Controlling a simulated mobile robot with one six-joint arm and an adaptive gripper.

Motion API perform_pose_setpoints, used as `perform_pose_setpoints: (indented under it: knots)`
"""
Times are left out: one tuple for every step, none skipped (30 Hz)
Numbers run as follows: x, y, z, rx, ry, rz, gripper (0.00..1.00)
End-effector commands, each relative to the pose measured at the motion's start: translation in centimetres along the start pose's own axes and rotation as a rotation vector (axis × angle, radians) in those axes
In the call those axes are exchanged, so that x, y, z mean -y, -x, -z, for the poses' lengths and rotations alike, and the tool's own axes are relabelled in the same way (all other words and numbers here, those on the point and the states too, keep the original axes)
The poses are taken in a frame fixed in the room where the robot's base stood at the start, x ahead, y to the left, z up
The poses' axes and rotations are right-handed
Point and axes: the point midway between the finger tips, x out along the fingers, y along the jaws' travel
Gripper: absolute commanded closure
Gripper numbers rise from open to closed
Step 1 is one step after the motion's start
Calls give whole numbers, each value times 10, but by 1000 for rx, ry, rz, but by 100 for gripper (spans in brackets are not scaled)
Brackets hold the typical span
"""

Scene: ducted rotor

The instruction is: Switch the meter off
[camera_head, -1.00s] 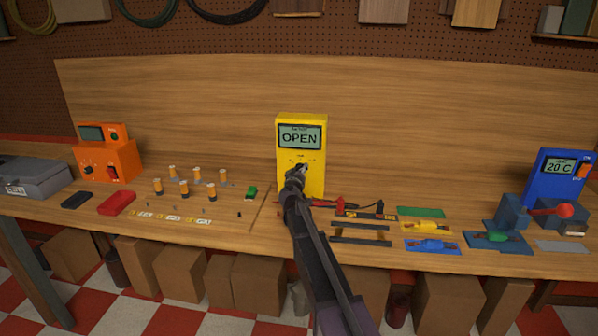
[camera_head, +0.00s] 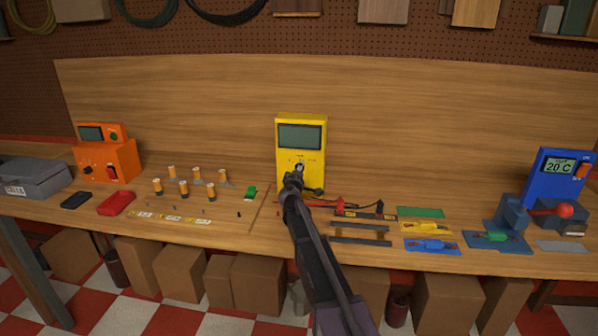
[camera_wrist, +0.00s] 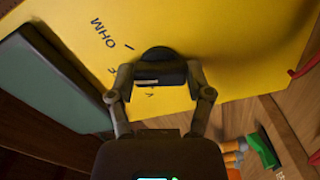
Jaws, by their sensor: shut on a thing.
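The yellow meter (camera_head: 286,121) stands upright at the middle of the bench, and its display (camera_head: 300,136) is blank. In the wrist view its yellow face (camera_wrist: 230,45) fills much of the picture, with "OHM" printed on it and the dark display (camera_wrist: 45,75) at the left. My gripper (camera_head: 297,178) is in front of the lower half of the meter. In the wrist view my gripper (camera_wrist: 160,78) is shut on the meter's black knob (camera_wrist: 159,54). The fingers cover part of the knob and of the printed marks.
Red and black test leads (camera_head: 340,203) lie just right of the meter. Left are upright orange cylinders (camera_head: 184,188), a small green block (camera_head: 251,192) and an orange device (camera_head: 106,160). Right are coloured mats with parts, a vise (camera_head: 513,213) and a blue "20 C" unit (camera_head: 556,180).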

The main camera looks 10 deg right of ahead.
Motion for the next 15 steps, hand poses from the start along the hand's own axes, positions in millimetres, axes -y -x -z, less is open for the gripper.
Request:
perform_pose_setpoints:
  knots:
    - [0,-2,0,1,41,-1,82]
    - [0,-2,0,1,65,-1,82]
    - [0,-2,0,1,97,-1,82]
    - [0,-2,0,0,120,-1,82]
    - [0,-2,0,1,142,-1,82]
    - [0,-2,0,0,168,-1,82]
    - [0,-2,0,0,186,-1,82]
    - [0,-2,1,0,204,-1,82]
    - [0,-2,1,0,224,-1,82]
    - [0,-2,1,0,239,-1,82]
    - [0,-2,1,0,251,-1,82]
    - [0,-2,1,0,267,-1,82]
    - [0,-2,1,0,275,-1,82]
    - [0,-2,1,0,284,-1,82]
    - [0,-2,1,0,294,-1,82]
